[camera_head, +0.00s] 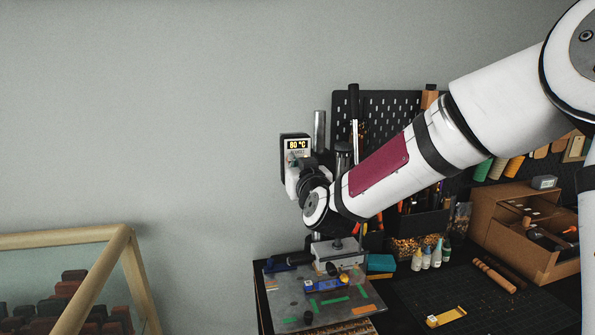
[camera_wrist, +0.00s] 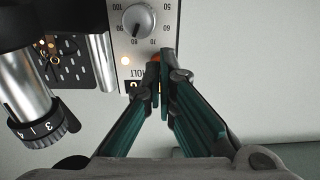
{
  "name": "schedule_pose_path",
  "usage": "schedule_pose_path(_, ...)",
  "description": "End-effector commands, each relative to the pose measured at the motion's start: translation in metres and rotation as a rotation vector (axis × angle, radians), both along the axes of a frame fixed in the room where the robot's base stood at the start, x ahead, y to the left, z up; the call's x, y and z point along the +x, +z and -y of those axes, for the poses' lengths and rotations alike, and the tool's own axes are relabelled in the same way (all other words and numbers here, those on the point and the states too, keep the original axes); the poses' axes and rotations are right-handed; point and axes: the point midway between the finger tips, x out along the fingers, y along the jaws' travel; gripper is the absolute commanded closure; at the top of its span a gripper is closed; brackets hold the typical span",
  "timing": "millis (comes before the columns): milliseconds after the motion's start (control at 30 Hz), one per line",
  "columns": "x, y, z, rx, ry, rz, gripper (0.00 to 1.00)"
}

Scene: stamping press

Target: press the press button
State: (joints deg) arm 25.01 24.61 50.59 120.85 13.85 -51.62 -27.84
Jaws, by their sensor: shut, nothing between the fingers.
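The press's control box (camera_head: 297,143) shows "80 °C" on its display in the head view. In the wrist view the control panel (camera_wrist: 119,22) has a grey dial (camera_wrist: 138,21) and a small lit lamp (camera_wrist: 126,61). A small orange-red spot, perhaps the button (camera_wrist: 155,58), shows right at my fingertips, which partly hide it. My gripper (camera_wrist: 161,66) is shut and empty, its tips in front of the panel. I cannot tell whether they touch the button. In the head view my gripper (camera_head: 293,163) is at the box's lower part, mostly hidden by my wrist.
The press's metal column (camera_head: 319,130) stands beside the box, above a base plate (camera_head: 290,300) with coloured pieces. A wooden frame (camera_head: 75,237) is at lower left.

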Motion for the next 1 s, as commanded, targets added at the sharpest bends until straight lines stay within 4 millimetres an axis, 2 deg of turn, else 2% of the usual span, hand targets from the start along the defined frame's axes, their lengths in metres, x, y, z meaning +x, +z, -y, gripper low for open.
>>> schedule_pose_path(367, 0.001, 0.000, 0.000, 0.000, 0.000, 0.000, 1.00)
schedule_pose_path(733, 0.014, 0.000, -0.003, 0.000, 0.000, 0.001, 1.00)
schedule_pose_path(1000, 0.012, 0.000, -0.003, 0.000, 0.000, 0.000, 1.00)
